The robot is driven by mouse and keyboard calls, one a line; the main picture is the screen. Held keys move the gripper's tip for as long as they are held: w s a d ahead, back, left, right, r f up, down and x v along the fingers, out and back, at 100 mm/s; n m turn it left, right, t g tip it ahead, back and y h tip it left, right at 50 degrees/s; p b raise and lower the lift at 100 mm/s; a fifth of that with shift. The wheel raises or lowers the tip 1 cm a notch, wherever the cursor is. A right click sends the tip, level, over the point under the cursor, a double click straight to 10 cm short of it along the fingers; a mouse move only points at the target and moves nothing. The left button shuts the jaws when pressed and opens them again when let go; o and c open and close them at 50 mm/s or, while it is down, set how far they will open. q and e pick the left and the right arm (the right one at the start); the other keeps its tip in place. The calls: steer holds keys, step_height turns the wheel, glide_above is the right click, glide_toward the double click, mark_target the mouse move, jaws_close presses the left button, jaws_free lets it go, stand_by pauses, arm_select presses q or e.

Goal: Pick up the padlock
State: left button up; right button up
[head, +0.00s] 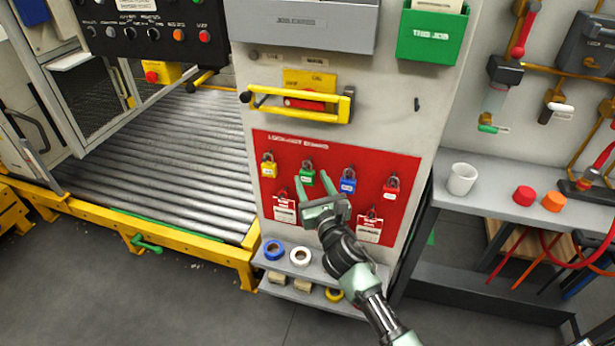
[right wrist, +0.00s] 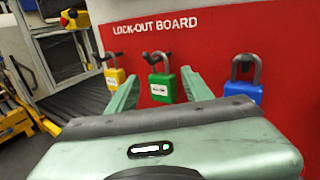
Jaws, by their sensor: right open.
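A green padlock (head: 307,178) with a white label hangs on a hook of the red lock-out board (head: 330,158). It also shows in the right wrist view (right wrist: 162,88). A yellow padlock (head: 268,169) hangs to its left; a blue padlock (head: 348,186) and a red padlock (head: 391,187) hang to its right. My right gripper (head: 311,176) is open in front of the board. In the right wrist view its two fingers (right wrist: 160,74) stand on either side of the green padlock, with gaps showing. My left gripper is not in view.
Red tags (head: 284,208) (head: 369,229) hang low on the board. A shelf below holds tape rolls (head: 300,257). A yellow handle bar (head: 300,104) juts out above. A bench with a white cup (head: 461,179) is at right, a roller conveyor (head: 170,160) at left.

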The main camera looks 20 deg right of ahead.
steer(key=shift+w+f, duration=0.1)
steer(key=shift+w, duration=1.35)
jaws_close()
steer(key=s+a+r, duration=0.1)
steer(key=s+a, duration=0.9)
steer(key=s, duration=0.5)
steer(key=shift+r, duration=0.3)
